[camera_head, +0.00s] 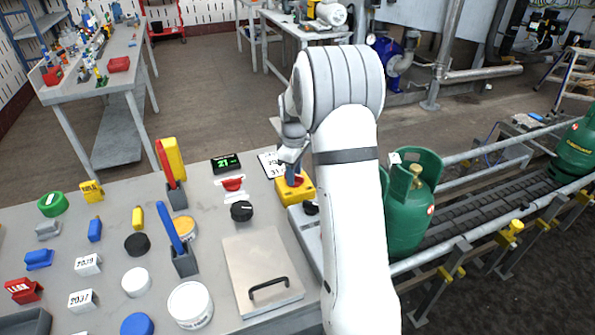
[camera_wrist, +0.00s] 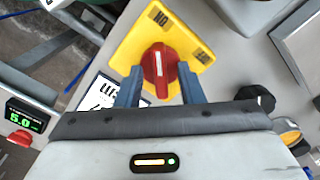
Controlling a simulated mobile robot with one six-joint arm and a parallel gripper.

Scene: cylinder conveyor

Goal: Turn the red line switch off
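The red line switch (camera_wrist: 160,70) is a red rotary knob with a white line, on a yellow plate (camera_wrist: 137,39) with black labels; the lettering is too small to read surely. In the wrist view my gripper (camera_wrist: 158,92) is open, with one blue finger on each side of the knob's near end. I cannot tell whether the fingers touch it. In the head view my gripper (camera_head: 291,172) is at the yellow switch box (camera_head: 294,197) on the right side of the grey table, and my arm hides part of that area.
A green display (camera_head: 226,163), a red button (camera_head: 233,184) and a black knob (camera_head: 241,211) are left of the switch. Levers, a hinged metal cover (camera_head: 262,262) and several small blocks fill the table (camera_head: 215,255). Green gas cylinders (camera_head: 412,200) stand on the conveyor (camera_head: 460,217) at right.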

